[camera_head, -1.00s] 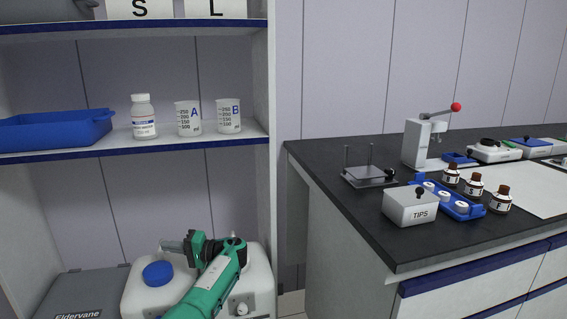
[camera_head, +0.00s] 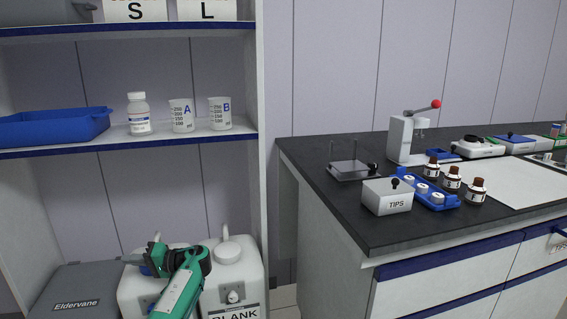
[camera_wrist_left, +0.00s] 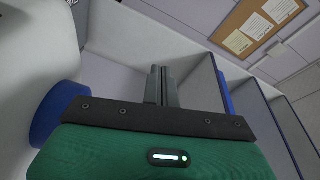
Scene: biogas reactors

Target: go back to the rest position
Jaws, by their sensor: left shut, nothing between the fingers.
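My left gripper (camera_head: 127,259) is in the lower left of the head view, at the end of the green arm, in front of the white canisters at the bottom of the shelf. In the left wrist view its two fingers (camera_wrist_left: 160,86) are together with nothing between them. The white canister (camera_head: 234,272) labelled BLANK stands to the right of the gripper. Another white canister (camera_head: 133,290) is partly hidden behind my arm. My right gripper is in neither view.
A grey Eldervane case (camera_head: 75,304) lies at lower left. The shelf above holds a blue tray (camera_head: 55,128), a white bottle (camera_head: 138,112) and beakers A (camera_head: 181,117) and B (camera_head: 220,113). A dark-topped bench (camera_head: 330,205) with a TIPS box (camera_head: 387,197) stands at right.

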